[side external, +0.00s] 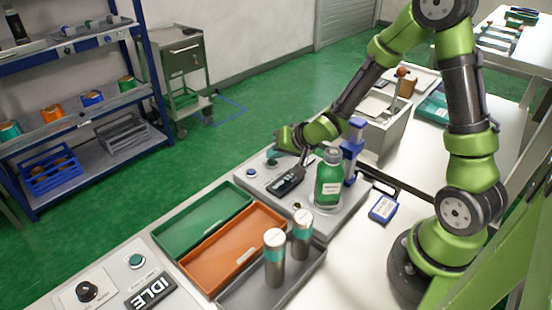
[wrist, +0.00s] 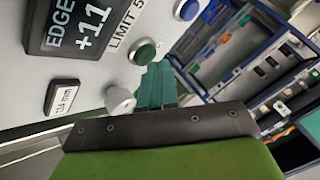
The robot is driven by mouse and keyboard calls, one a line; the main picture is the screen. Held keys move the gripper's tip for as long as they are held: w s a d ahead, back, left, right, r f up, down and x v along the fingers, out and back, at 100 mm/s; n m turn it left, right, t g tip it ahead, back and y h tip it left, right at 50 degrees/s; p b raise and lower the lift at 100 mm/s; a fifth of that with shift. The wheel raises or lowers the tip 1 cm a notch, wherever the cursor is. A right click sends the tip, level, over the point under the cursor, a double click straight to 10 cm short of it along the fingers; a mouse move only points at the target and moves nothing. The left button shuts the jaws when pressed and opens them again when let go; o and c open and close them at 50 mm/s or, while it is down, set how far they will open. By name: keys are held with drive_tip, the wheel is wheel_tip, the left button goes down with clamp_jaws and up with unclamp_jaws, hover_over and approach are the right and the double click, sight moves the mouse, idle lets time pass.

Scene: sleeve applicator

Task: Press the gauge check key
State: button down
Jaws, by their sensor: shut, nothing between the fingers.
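The gauge panel shows a dark display (wrist: 75,25) reading "EDGE +11". In the wrist view a green round key (wrist: 143,52) and a blue round key (wrist: 187,9) sit beside a "LIMIT 5" label; no legend readable here names either as the check key. In the side view the green key (side external: 271,162), blue key (side external: 251,172) and dark display (side external: 288,181) are on the grey station. My gripper (side external: 304,160) is shut and empty, pointing down behind the display. In the wrist view its teal fingertips (wrist: 158,72) appear close to the green key; contact cannot be told.
A white knob (wrist: 120,100) stands near the fingers. A green bottle (side external: 328,180) stands right of the display, before a blue upright fixture (side external: 352,150). Green (side external: 172,240) and orange (side external: 212,270) trays and two grey-teal cylinders (side external: 274,265) (side external: 302,240) are nearer the camera.

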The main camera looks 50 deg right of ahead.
sight(276, 162)
drive_tip(key=shift+r, duration=0.5)
drive_tip(key=shift+r, duration=0.1)
drive_tip(key=shift+r, duration=2.45)
drive_tip(key=s+a+r+n+g, duration=0.1)
drive_tip(key=s+a+r+n, duration=0.1)
drive_tip(key=s+r, duration=0.4)
drive_tip(key=s+a+r+n+g+y, duration=0.1)
drive_tip(key=s+a+r, duration=0.2)
drive_tip(key=s+r, duration=0.4)
drive_tip(key=s, duration=0.7)
drive_tip(key=shift+s+r+n, duration=0.25)
drive_tip(key=shift+s+n, duration=0.1)
drive_tip(key=shift+n, duration=0.05)
